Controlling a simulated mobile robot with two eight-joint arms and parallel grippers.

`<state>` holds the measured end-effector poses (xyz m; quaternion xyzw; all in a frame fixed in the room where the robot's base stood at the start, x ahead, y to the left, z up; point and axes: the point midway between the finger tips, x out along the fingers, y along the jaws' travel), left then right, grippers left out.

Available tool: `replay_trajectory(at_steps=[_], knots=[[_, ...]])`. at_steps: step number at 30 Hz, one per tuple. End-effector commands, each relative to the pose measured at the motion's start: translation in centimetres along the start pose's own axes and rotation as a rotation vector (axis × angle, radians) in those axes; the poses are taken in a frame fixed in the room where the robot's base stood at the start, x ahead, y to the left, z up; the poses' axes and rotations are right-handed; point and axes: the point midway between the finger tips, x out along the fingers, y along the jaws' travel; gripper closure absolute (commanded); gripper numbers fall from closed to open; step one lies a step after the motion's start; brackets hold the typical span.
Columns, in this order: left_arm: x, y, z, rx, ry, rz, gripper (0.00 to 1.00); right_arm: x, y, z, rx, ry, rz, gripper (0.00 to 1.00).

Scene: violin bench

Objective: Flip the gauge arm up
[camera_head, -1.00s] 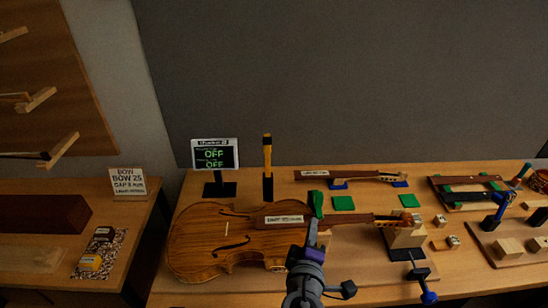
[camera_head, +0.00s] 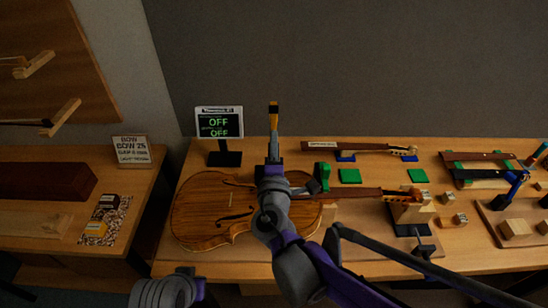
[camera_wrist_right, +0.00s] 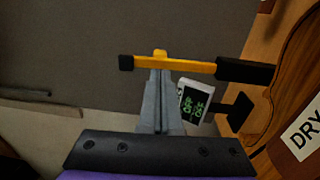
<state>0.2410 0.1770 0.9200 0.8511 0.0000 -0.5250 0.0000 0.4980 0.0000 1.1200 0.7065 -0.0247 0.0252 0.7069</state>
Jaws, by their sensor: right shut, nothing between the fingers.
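The gauge arm, a yellow bar (camera_head: 273,122) with a black tip, stands upright behind the violin in the head view. In the right wrist view the same bar (camera_wrist_right: 190,65) runs across the picture, with a black cap at its left end and a thick black base part at its right. My right gripper (camera_head: 273,145) is shut and empty. In the right wrist view its fingertips (camera_wrist_right: 160,62) are at the small yellow knob on the bar; I cannot tell whether they touch. In the head view the gripper hides the bar's lower part. My left gripper is not in view.
A display (camera_head: 219,122) reading OFF stands left of the bar. The violin body (camera_head: 205,215) lies in front, under my right arm. Right of it are a neck on a wooden block (camera_head: 408,213), green pads (camera_head: 350,176) and several small wooden blocks.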

Motion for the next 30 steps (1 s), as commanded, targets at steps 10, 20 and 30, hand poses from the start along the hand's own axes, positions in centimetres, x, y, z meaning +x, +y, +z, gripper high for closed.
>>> replay_trajectory(at_steps=[10, 20, 30], knots=[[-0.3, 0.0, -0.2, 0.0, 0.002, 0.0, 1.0, 3.2, 0.0, 0.1, 0.0, -0.001, 0.0, 1.0], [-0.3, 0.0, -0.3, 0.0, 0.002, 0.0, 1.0, 3.2, 0.1, 0.0, 0.001, -0.001, 0.0, 1.0], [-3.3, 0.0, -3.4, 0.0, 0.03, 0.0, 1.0, 6.0, 1.2, 0.0, 0.0, -0.001, 0.003, 1.0]])
